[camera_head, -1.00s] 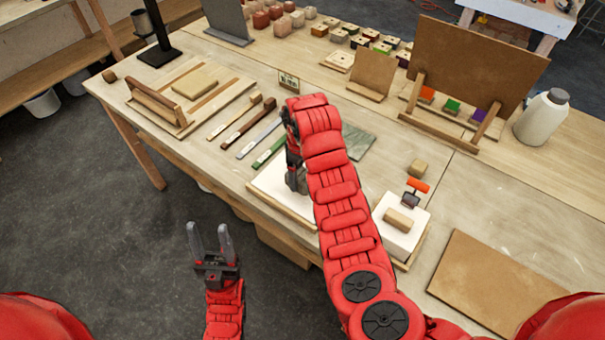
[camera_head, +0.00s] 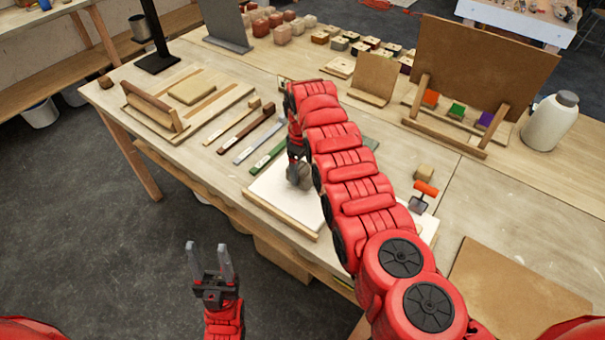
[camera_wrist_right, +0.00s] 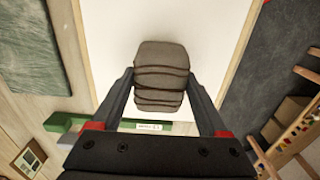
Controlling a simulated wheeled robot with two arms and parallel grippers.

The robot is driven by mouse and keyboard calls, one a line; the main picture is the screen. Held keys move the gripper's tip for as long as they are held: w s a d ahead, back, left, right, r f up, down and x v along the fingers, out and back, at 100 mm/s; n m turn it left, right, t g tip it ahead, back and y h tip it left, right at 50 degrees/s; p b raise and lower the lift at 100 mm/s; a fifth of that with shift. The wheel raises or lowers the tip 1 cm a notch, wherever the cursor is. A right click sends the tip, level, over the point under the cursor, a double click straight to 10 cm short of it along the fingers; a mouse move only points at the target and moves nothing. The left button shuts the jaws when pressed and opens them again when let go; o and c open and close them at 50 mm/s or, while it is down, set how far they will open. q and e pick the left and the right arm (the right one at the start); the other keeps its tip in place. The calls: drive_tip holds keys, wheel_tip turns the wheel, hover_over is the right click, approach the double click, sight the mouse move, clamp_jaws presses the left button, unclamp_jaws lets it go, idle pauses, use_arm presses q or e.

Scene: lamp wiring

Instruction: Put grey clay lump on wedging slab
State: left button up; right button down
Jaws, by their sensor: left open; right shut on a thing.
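The grey clay lump (camera_head: 300,176) is a layered block, seen clearly in the right wrist view (camera_wrist_right: 161,65). My right gripper (camera_head: 297,162) is shut on it, with a finger on each side in the wrist view (camera_wrist_right: 160,82). The wedging slab (camera_head: 275,191) is a white board with a wooden front edge, and it also shows behind the lump in the wrist view (camera_wrist_right: 208,25). The lump is over the slab; I cannot tell whether it touches. My right arm hides part of the slab. My left gripper (camera_head: 208,250) is open and empty, in front of the table.
Several long tools, including a green one (camera_head: 267,158), lie left of the slab. A small scraper with an orange handle (camera_head: 426,188) and a tan block (camera_head: 424,173) are to the right. A brown board (camera_head: 510,290) lies at the front right. A white bottle (camera_head: 551,120) stands behind.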

drive_tip(key=shift+f, duration=0.65)
unclamp_jaws()
